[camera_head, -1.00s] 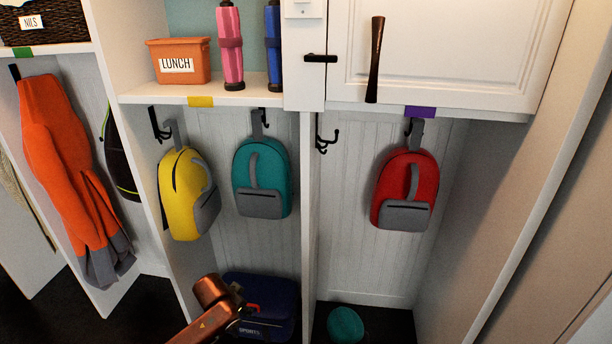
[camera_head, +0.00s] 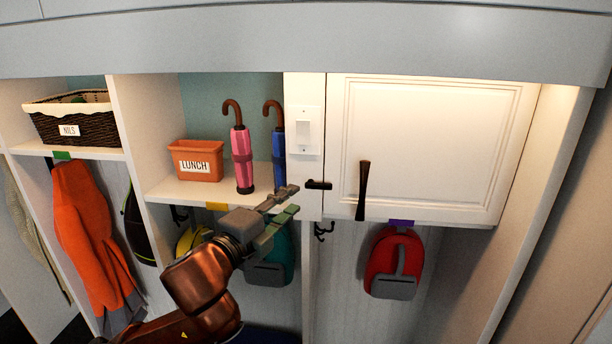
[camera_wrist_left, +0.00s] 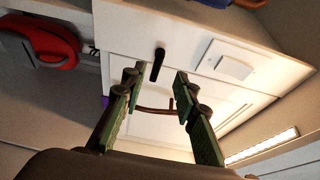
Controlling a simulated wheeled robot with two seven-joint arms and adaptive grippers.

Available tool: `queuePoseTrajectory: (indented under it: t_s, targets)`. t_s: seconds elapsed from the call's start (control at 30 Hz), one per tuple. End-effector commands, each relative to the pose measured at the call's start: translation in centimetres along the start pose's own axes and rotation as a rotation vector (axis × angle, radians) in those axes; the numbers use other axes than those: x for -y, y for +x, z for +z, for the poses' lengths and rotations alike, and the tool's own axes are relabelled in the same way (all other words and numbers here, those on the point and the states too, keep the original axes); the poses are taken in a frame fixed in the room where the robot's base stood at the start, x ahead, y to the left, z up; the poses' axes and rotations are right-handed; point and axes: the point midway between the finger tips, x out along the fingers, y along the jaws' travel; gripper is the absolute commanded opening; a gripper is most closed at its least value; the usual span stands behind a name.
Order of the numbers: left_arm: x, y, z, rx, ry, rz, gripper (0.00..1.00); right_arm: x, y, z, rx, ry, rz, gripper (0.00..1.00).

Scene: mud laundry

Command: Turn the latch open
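The latch (camera_head: 318,184) is a small black bar on the white post, lying horizontally across the edge of the white cabinet door (camera_head: 430,140). It also shows in the left wrist view (camera_wrist_left: 158,66), beyond the fingertips and roughly between them. A dark brown door handle (camera_head: 363,190) hangs upright on the door, right of the latch. My left gripper (camera_head: 289,203) is just left of the latch and a little below it, with green-padded fingers spread apart. In the left wrist view the left gripper (camera_wrist_left: 158,80) is open with nothing held. It appears apart from the latch. My right gripper is out of view.
A light switch (camera_head: 305,130) sits on the post above the latch. Left of the post, a shelf holds a pink umbrella (camera_head: 241,158), a blue umbrella (camera_head: 278,145) and an orange lunch bin (camera_head: 196,160). A red backpack (camera_head: 394,262) hangs under the cabinet.

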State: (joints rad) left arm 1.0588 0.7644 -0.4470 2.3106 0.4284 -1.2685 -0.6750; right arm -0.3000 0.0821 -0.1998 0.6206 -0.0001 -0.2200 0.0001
Motion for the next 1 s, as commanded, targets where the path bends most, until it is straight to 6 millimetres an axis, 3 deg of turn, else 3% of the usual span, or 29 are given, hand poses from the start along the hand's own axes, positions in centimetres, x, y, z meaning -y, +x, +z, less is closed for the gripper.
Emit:
queuePoseTrajectory:
  t_s: [0.5,0.9,1.0]
  targets:
    - [0.1,6.8,0.0,0.0,-0.002,0.001,0.28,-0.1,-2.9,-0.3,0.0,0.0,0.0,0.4]
    - [-0.2,7.7,0.0,0.0,0.0,0.002,0.28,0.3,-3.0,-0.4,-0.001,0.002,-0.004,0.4]
    - [-0.2,7.7,0.0,0.001,-0.001,0.002,0.21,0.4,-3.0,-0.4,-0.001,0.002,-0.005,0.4]
